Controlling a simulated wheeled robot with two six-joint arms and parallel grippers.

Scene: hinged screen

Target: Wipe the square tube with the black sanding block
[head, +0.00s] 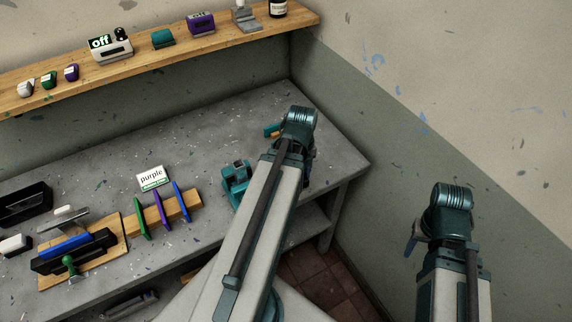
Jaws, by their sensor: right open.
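A teal clamp-like fixture (234,190) stands on the grey bench, left of my left arm. A small grey piece shows at its top and may be the square tube, but it is too small to be sure. A long black block-like thing (72,254) lies on a wooden board at the left; I cannot tell whether it is the black sanding block. My left arm reaches over the bench, and its gripper is hidden behind it. My right gripper (412,238) is partly seen behind its arm at the right, open, off the bench and far from these things.
A wooden rack (163,216) holds green, purple and blue flat pieces, with a "purple" card (151,178) behind. A black tray (24,204) and white block (14,244) are at the left. A wall shelf (150,62) carries several items. The bench's back middle is clear.

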